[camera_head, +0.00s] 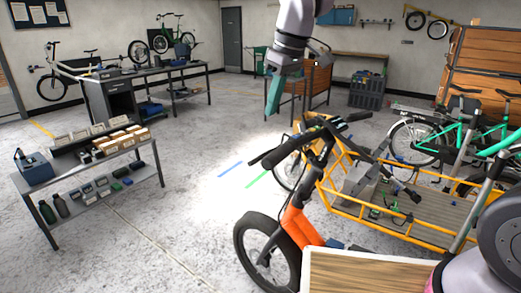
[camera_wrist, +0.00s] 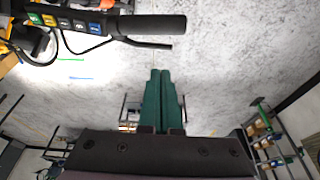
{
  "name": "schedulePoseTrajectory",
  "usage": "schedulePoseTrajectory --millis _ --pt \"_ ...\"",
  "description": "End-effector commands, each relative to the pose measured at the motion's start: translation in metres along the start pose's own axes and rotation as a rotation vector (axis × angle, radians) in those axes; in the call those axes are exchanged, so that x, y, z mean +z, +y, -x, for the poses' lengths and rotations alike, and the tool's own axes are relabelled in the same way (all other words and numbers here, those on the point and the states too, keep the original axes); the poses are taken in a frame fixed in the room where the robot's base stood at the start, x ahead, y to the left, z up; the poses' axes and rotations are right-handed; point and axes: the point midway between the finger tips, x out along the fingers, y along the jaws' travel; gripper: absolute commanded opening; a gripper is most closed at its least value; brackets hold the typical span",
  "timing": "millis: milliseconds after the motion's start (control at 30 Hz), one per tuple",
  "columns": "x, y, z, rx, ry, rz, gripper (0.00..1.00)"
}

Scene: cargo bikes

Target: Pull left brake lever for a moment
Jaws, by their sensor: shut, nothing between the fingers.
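An orange cargo bike (camera_head: 300,226) stands in the middle right of the head view. Its black handlebar grip (camera_head: 285,150) points left, with a thin dark brake lever (camera_head: 262,158) beside it. In the wrist view the grip (camera_wrist: 150,25) runs across the top, and the lever (camera_wrist: 150,44) lies just below it, apart from the grip. I cannot tell from the frames whether this is the left lever. My gripper (camera_head: 270,112) has teal fingers, shut and empty, above the handlebar. In the wrist view the fingertips (camera_wrist: 160,72) are below the lever, apart from it.
The bike's yellow cargo frame (camera_head: 370,207) fills the right, with green bikes (camera_head: 440,140) behind. A wood-topped surface (camera_head: 375,272) is at the bottom right. A shelf cart (camera_head: 90,185) stands left. The floor between cart and bike is clear.

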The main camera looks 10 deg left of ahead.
Motion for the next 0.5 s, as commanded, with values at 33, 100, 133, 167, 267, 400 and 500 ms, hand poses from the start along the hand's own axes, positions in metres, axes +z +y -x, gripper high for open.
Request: schedulePoseTrajectory --millis 33,100,133,167,267,400,500 --pt "0.001 0.000 -0.006 -0.001 -0.003 0.000 0.00" --pt "0.001 0.000 -0.018 -0.002 -0.005 0.001 0.00" --pt "0.002 -0.001 -0.023 -0.003 -0.006 0.001 0.00" --pt "0.001 -0.001 -0.029 -0.003 -0.006 0.001 0.00" --pt "0.002 -0.001 -0.051 -0.003 -0.006 0.002 0.00" --pt "0.002 -0.001 -0.082 -0.003 -0.007 0.001 0.00" --pt "0.002 -0.001 -0.101 -0.002 -0.006 0.001 0.00"
